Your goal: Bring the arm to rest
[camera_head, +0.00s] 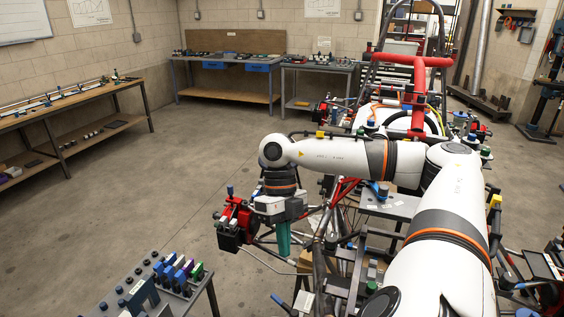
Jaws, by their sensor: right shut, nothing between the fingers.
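My right arm (440,215) comes in from the bottom right, bends at the elbow and reaches left across the tube chassis. Its right gripper (283,240) hangs from the wrist and points down, with the teal fingers together and nothing seen between them. The tube chassis (418,95), with red and black tubes, stretches from the back right to the front and is partly hidden behind the arm. The gripper is over the chassis's left side, just right of a red and black part (236,220). I cannot tell whether the fingers touch any tube. My left gripper is not in view.
A small table (205,300) with blue, purple and green items stands at the front left. Workbenches line the left wall (60,115) and back wall (225,57). The concrete floor (150,190) between them is clear. Several tubes and brackets crowd below the arm.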

